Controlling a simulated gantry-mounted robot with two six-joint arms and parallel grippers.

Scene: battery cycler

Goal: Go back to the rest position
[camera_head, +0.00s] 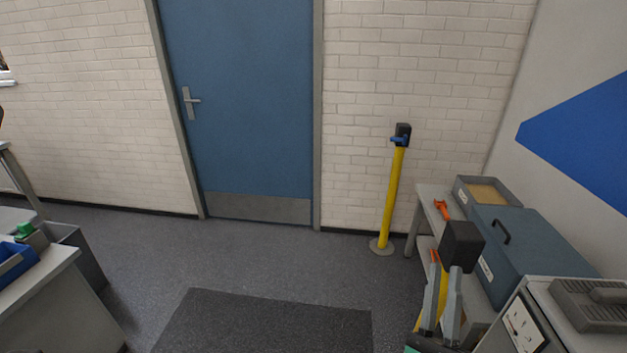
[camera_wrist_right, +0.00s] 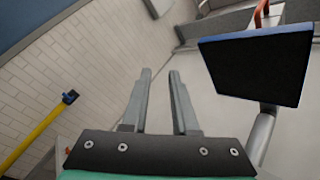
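My right gripper (camera_head: 449,275) is at the lower right of the head view, with its grey fingers pointing up and away. It also shows in the right wrist view (camera_wrist_right: 160,75), where its two fingers stand apart with nothing between them. The gripper is open and empty, in front of the bench on the right. A black block (camera_head: 462,246) appears just above the fingertips in the head view; whether it touches them cannot be told. My left gripper is not in view.
A blue box (camera_head: 530,250) and an open tray (camera_head: 490,180) stand on the right bench. A yellow post (camera_head: 393,195) stands by the wall. A dark panel (camera_wrist_right: 255,68) is right of the fingers in the wrist view.

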